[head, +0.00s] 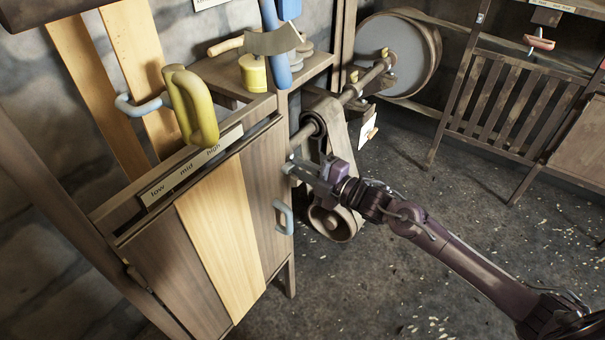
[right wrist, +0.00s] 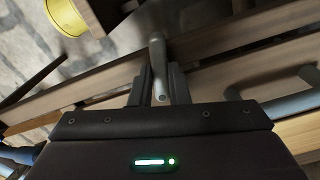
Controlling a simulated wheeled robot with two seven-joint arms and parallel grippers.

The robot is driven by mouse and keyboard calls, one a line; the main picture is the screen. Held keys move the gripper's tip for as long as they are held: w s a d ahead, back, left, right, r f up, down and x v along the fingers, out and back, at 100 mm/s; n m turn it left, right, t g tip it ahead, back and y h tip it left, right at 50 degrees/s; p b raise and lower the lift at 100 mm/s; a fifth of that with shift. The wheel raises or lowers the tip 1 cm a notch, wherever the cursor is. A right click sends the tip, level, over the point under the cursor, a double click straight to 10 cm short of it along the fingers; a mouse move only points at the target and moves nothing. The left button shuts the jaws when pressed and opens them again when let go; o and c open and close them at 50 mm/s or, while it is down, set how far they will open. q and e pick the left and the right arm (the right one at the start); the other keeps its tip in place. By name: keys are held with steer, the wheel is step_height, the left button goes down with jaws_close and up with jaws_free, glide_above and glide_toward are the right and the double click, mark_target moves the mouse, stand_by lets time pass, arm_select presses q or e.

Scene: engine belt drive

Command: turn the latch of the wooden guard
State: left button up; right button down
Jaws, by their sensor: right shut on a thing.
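The wooden guard (head: 222,240) is a panelled front with a pale board down its middle, at the centre left of the head view. It also shows in the right wrist view (right wrist: 105,85). A grey-blue handle (head: 284,217) is on its right part. My right gripper (head: 293,166) is at the guard's upper right edge. In the right wrist view my right gripper (right wrist: 159,85) is shut on a small grey bar, the latch (right wrist: 157,55), which stands up between the fingers. In the head view the gripper mostly hides the latch. My left gripper is not in view.
A yellow looped lever (head: 190,105) stands above a low-mid-high label plate (head: 190,168) on the guard's top. A belt with rollers (head: 330,220) is just behind my right gripper. A slatted wooden gate (head: 515,100) is at the back right.

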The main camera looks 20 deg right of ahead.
steer(key=shift+f+n+b, duration=0.15)
steer(key=shift+n+b, duration=0.2)
steer(key=shift+n, duration=0.35)
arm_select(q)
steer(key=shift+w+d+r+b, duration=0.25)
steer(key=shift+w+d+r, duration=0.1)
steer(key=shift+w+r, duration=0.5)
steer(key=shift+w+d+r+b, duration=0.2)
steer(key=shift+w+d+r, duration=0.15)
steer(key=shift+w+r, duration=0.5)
arm_select(e)
steer(key=shift+n, duration=0.9)
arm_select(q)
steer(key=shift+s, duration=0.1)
arm_select(e)
steer(key=c, duration=1.4)
jaws_free()
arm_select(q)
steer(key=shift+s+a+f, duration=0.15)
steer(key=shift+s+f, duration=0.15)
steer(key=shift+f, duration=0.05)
arm_select(e)
steer(key=shift+v, duration=3.9)
